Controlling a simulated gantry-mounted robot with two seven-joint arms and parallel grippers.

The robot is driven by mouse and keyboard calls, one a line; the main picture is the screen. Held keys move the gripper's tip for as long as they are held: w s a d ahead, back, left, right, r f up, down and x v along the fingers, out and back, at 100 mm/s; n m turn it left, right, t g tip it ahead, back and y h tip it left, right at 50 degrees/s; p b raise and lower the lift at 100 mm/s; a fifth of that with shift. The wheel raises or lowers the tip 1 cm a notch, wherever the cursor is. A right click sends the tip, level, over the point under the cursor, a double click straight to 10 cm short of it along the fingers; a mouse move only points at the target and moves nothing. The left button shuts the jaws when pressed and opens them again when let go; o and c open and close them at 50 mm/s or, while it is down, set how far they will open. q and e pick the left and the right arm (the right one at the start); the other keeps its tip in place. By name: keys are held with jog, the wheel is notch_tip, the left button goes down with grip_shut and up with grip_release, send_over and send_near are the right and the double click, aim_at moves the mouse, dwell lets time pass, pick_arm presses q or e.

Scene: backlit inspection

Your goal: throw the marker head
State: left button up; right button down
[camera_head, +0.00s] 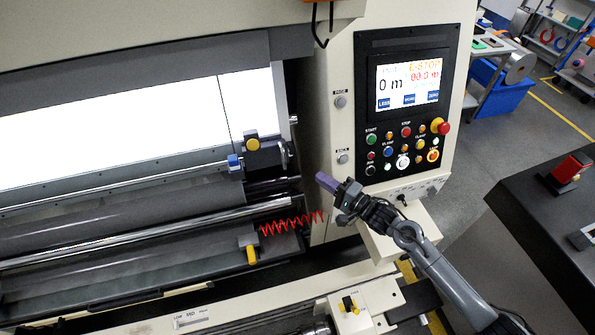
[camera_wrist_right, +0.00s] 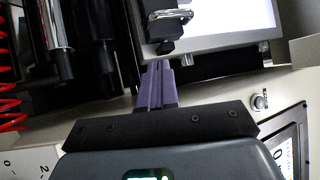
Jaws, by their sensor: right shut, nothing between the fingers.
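A dark block with a yellow knob (camera_head: 252,143) and a blue piece (camera_head: 234,161) sits at the right end of the rail below the lit panel; it looks like the marker head, but no label confirms this. My right gripper (camera_head: 322,178) has purple fingers and is held in front of the machine's cream side, right of and below that block and apart from it. The fingers (camera_wrist_right: 157,85) show closed together and empty in the right wrist view. Beyond their tips is a dark fitting with a chrome bar (camera_wrist_right: 170,15). My left gripper is not in view.
The control panel (camera_head: 407,95) with a screen and buttons stands right of the lit panel (camera_head: 110,115). A red coiled cord (camera_head: 290,223) runs below the rail. A second yellow-handled block (camera_head: 249,245) sits lower. A dark table (camera_head: 530,205) is at right.

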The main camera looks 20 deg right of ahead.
jog(key=w+a+p, duration=0.2)
jog(key=w+a, duration=0.3)
jog(key=a, duration=0.1)
jog(key=shift+w+r, duration=0.25)
jog(key=shift+w, duration=0.15)
